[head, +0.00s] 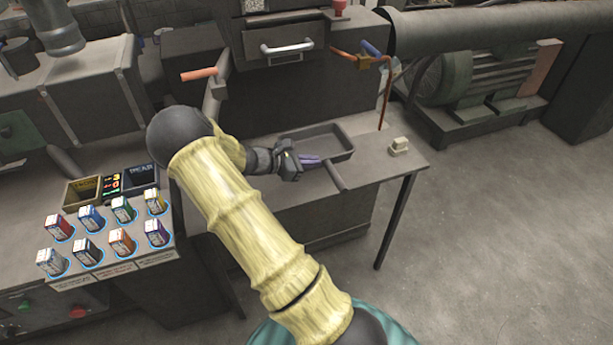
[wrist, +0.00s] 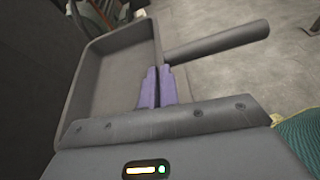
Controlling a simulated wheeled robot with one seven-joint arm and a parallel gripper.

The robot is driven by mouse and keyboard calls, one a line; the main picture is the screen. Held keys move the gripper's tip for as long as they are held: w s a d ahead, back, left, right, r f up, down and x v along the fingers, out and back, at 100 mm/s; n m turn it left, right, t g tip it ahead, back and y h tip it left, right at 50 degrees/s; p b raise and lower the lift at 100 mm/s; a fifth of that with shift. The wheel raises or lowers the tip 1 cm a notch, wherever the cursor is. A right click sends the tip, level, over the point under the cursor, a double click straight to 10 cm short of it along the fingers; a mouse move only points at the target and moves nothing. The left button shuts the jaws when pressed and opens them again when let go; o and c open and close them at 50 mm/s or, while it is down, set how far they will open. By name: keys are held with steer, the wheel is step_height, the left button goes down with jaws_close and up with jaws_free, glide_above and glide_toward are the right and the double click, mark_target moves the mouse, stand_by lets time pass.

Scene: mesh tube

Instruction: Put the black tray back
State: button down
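The black tray (head: 338,130) is a shallow dark rectangular pan on the grey side table in the head view; whether it rests flat or is slightly raised I cannot tell. Its straight handle (wrist: 220,42) sticks out from the near side. In the wrist view the tray (wrist: 88,62) fills the upper left and looks empty. My gripper (head: 313,160) reaches the tray's near wall, beside the handle. Its purple fingers (wrist: 158,76) are close together, with the tray's wall running between them. The contact itself is partly hidden.
A small beige block (head: 399,146) sits on the table (head: 382,172) right of the tray. A machine with a drawer handle (head: 287,48) stands behind. At left is a panel with several colored cartons (head: 122,242). The floor at right is clear.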

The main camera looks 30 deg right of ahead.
stand_by(0.4)
step_height(320, 180, down, 6)
steer(key=shift+r+p, duration=0.1)
steer(key=shift+p, duration=0.35)
step_height(320, 180, down, 4)
steer(key=shift+f+p, duration=0.1)
steer(key=shift+p, duration=0.3)
steer(key=c, duration=2)
jaws_free()
steer(key=shift+f, duration=0.1)
steer(key=shift+c, duration=0.2)
steer(key=o, duration=0.4)
